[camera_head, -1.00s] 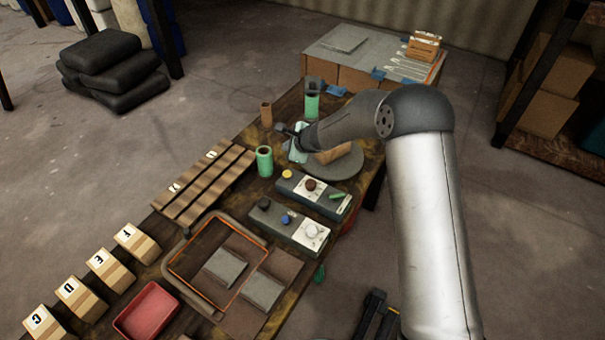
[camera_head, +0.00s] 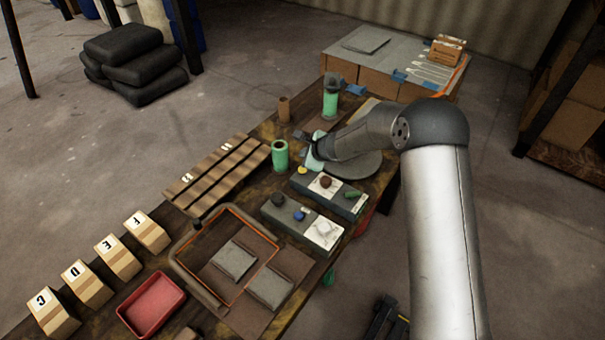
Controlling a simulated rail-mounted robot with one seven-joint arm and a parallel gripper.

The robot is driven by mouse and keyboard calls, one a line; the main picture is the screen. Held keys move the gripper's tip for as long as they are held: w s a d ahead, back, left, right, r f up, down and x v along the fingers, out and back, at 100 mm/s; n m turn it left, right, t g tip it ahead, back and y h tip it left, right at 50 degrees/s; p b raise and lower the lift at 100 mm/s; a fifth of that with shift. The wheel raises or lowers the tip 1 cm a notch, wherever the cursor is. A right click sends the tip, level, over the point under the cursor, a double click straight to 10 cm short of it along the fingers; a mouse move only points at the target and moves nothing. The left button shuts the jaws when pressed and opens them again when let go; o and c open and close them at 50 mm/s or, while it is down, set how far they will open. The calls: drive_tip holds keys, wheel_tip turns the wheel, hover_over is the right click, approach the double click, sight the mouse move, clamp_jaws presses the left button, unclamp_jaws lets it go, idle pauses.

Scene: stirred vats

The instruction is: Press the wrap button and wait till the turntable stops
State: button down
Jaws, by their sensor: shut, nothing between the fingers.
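The turntable (camera_head: 352,172) is a grey disc near the far right edge of the work table, partly hidden by my arm. A tan piece (camera_head: 364,110) shows behind my arm; I cannot tell if it is a box on the disc. Two grey control boxes stand in front of the disc. The farther box (camera_head: 340,200) has a yellow button (camera_head: 303,170), a dark brown knob (camera_head: 325,181) and a green control (camera_head: 353,193). The nearer box (camera_head: 290,226) has black, blue and white controls. Labels are unreadable. My gripper (camera_head: 306,142) is shut, left of the disc, above the table.
A green cylinder (camera_head: 280,155) stands close to my gripper. A brown tube (camera_head: 284,109) and another green roll (camera_head: 330,104) stand behind. A slatted wooden rack (camera_head: 218,174), an orange-edged tray (camera_head: 183,262), a red tray (camera_head: 151,306) and lettered cartons (camera_head: 119,257) fill the left side.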

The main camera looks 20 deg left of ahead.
sight(305, 171)
drive_tip(key=shift+f+b, duration=1.5)
drive_tip(key=shift+f, duration=0.35)
drive_tip(key=shift+f, duration=0.1)
idle(0.5)
drive_tip(key=shift+f+b, duration=0.3)
drive_tip(key=shift+b, duration=0.3)
drive_tip(key=shift+f+b, duration=0.65)
drive_tip(key=shift+b, duration=0.05)
idle(0.6)
drive_tip(key=shift+r, duration=0.1)
drive_tip(key=shift+r+p, duration=0.8)
drive_tip(key=shift+r, duration=0.2)
